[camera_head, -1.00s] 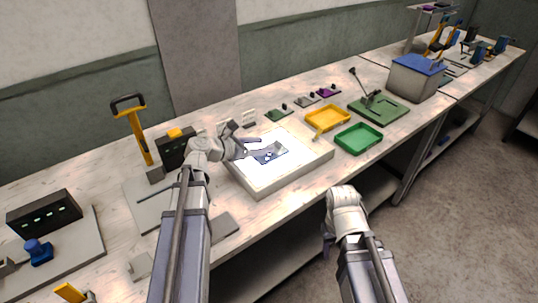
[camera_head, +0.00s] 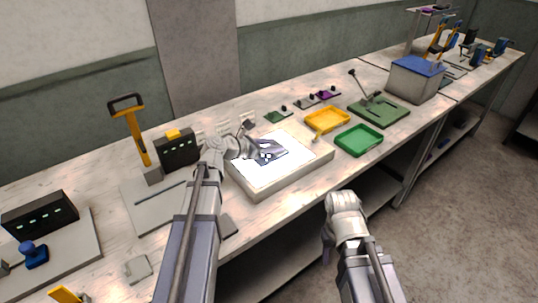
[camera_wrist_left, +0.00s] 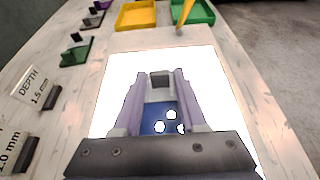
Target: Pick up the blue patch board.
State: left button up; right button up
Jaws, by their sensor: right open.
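The blue patch board (camera_head: 266,157) lies on the bright top of the white light box (camera_head: 283,184). It carries several white holes or spots. In the left wrist view the blue board (camera_wrist_left: 157,120) shows between the two fingers, which hide its sides. My left gripper (camera_head: 268,148) reaches over the light box from the left. Its fingertips (camera_wrist_left: 160,78) stand on either side of a small grey block (camera_wrist_left: 160,80); I cannot tell whether they touch it. My right gripper (camera_head: 328,240) hangs in front of the bench, open and away from the board.
A yellow tray (camera_head: 327,130) and a green tray (camera_head: 378,151) stand right of the light box. Small coloured pieces and a green fixture (camera_head: 395,112) stand behind. A black box (camera_head: 178,150) and a yellow-handled tool (camera_head: 135,130) stand left.

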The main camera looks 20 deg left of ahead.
pick_arm(q)
grip_shut()
jog(key=shift+r, duration=0.15)
dwell(0.4)
notch_tip(320, 180, up, 10)
jog(key=p, duration=1)
